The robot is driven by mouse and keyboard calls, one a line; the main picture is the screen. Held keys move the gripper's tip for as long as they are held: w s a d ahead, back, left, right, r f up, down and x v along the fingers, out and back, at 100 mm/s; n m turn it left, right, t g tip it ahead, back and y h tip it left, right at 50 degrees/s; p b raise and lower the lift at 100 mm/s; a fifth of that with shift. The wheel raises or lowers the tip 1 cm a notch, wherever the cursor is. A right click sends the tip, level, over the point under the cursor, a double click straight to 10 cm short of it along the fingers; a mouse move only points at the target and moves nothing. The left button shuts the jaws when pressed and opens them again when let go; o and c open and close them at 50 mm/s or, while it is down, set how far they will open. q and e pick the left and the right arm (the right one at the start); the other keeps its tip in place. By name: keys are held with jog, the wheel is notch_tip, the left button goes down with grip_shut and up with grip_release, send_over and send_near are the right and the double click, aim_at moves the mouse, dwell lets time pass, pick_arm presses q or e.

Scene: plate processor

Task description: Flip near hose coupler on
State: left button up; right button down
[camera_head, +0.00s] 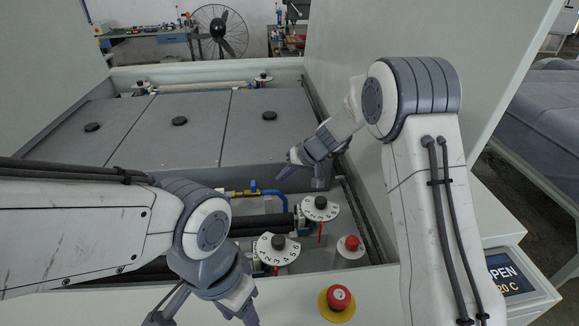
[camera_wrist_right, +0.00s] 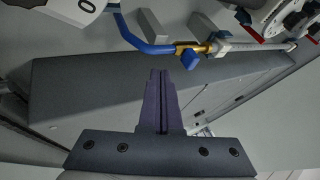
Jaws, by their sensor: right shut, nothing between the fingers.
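A brass hose coupler (camera_head: 240,193) with a small blue lever (camera_head: 254,186) sits on a line in front of the grey covers. In the right wrist view the brass coupler (camera_wrist_right: 188,47) joins a blue hose (camera_wrist_right: 127,33) to a grey pipe, and its blue lever (camera_wrist_right: 190,61) hangs just beyond my fingertips. My right gripper (camera_head: 284,174) is shut and empty, to the right of the coupler and apart from it; its closed fingers (camera_wrist_right: 158,76) point toward the coupler. My left gripper (camera_head: 210,312) is low at the bottom edge, its fingertips partly cut off.
Two white numbered dials (camera_head: 293,250) (camera_head: 320,213) and a small red button (camera_head: 351,243) stand on the near panel. A red emergency stop (camera_head: 338,297) is nearer. A tall side wall (camera_head: 400,35) bounds the right. Grey covers (camera_head: 180,140) fill the middle.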

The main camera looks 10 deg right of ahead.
aim_at(258, 188)
pick_arm(q)
jog(key=shift+r+p, duration=0.4)
jog(key=shift+r, duration=0.2)
jog(key=shift+r+p, duration=0.85)
pick_arm(e)
jog(key=a, duration=0.1)
jog(key=a+f, duration=0.1)
jog(key=a, duration=0.1)
jog(key=w+a+f, duration=0.1)
jog(key=shift+w+a+f, duration=0.1)
jog(key=shift+a+f, duration=0.15)
pick_arm(q)
jog(key=shift+r, duration=0.2)
pick_arm(e)
jog(key=shift+a+f, duration=0.15)
jog(key=shift+a, duration=0.45)
pick_arm(q)
jog(key=shift+f, duration=0.1)
